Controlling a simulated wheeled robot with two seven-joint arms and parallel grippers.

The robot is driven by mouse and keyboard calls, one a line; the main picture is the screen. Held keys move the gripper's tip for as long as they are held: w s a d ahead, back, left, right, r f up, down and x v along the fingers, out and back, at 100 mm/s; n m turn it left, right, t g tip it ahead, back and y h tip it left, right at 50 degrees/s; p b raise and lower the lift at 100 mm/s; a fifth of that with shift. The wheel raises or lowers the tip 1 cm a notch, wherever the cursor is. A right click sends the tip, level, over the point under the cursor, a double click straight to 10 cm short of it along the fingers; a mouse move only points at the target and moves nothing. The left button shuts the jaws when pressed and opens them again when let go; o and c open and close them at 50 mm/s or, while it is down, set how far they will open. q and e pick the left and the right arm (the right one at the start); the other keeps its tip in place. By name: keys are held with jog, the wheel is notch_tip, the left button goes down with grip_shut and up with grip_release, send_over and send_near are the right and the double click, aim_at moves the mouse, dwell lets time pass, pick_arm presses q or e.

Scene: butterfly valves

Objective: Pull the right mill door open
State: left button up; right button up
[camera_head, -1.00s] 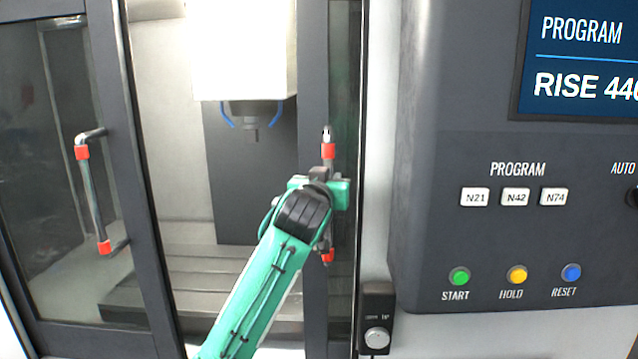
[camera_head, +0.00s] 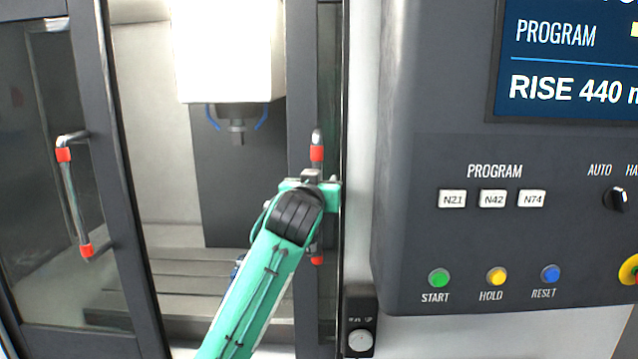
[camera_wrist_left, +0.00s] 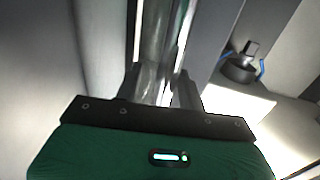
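The right mill door (camera_head: 301,90) is a dark framed sliding door, standing apart from the left door with a wide gap between them. Its upright metal handle (camera_head: 317,153) has red collars at both ends. My left gripper (camera_head: 318,185) is at the middle of this handle and hides that part of it. In the left wrist view, the two fingers of my left gripper (camera_wrist_left: 162,85) flank the shiny handle bar (camera_wrist_left: 158,35) closely, and it fills the space between them. My right gripper is out of view.
The left mill door (camera_head: 45,180) has a similar handle (camera_head: 75,195). Inside the gap are the spindle (camera_head: 237,130) and the slotted bed (camera_head: 200,270). A control panel (camera_head: 500,235) with buttons and a screen stands close to the right. A small knob box (camera_head: 361,320) is below.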

pick_arm(q)
jog(key=b+v, duration=0.5)
jog(key=v, duration=0.9)
jog(key=shift+b, duration=0.3)
jog(key=shift+w, duration=0.15)
